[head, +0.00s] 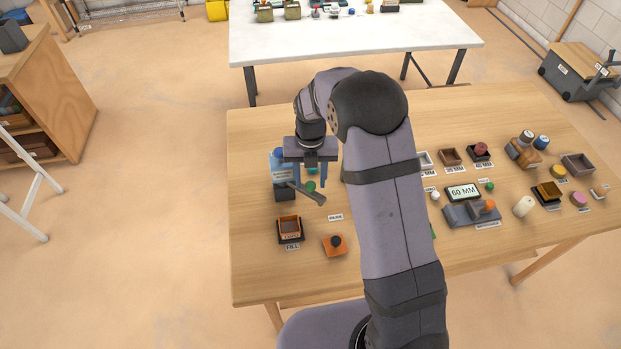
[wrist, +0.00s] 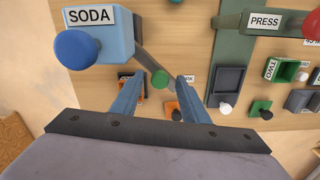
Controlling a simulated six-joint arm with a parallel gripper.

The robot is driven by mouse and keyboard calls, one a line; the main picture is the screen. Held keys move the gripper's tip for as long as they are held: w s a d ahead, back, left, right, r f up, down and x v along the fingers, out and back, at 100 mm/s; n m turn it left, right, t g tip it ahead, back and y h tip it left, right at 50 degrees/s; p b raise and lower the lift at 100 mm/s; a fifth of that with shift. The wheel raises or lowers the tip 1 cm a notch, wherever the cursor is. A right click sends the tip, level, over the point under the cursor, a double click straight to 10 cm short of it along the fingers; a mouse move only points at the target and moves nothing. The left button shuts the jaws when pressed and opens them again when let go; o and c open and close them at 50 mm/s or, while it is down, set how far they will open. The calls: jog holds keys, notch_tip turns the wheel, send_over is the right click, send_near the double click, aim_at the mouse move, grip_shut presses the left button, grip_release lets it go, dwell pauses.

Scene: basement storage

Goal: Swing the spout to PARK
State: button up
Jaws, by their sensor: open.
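The blue SODA dispenser (head: 278,160) stands at the table's left; it also shows in the wrist view (wrist: 105,42). Its grey spout (head: 313,196) slants right and toward the front, pointing roughly at the PARK label (head: 335,217). The spout (wrist: 152,59) has a green knob (wrist: 160,79) on it, also seen in the head view (head: 310,186). My gripper (head: 310,184) is open above the spout, fingers pointing down. In the wrist view, the knob appears between the fingertips of my gripper (wrist: 159,80); contact cannot be told. The right finger hides the spout's end and part of the PARK label.
An orange-rimmed tray (head: 289,220) sits by the FILL label (head: 292,247). An orange block with a dark knob (head: 335,244) stands to its right. A PRESS device (wrist: 262,23) and several small trays lie farther right. The table's front left is clear.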

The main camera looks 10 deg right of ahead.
jog(key=shift+r+b, duration=1)
jog(key=shift+r, duration=2.6)
jog(key=shift+a, duration=0.3)
jog(key=c, duration=0.8)
jog(key=shift+n+t, duration=0.4)
jog(key=shift+n, duration=0.1)
jog(key=a+r, duration=0.3)
jog(key=shift+w+a, duration=0.25)
jog(key=shift+a, duration=0.05)
grip_shut()
jog(key=s+a+r+n, duration=0.1)
jog(key=s+a+r, duration=0.2)
jog(key=a+r, duration=0.1)
jog(key=s+d+f+m+t+h, duration=0.1)
jog(key=s+d+f+m, duration=0.3)
jog(key=s+m, duration=0.1)
jog(key=shift+s+f+m+t, duration=0.35)
jog(key=shift+s+m+t, duration=0.05)
jog(key=shift+s, duration=0.45)
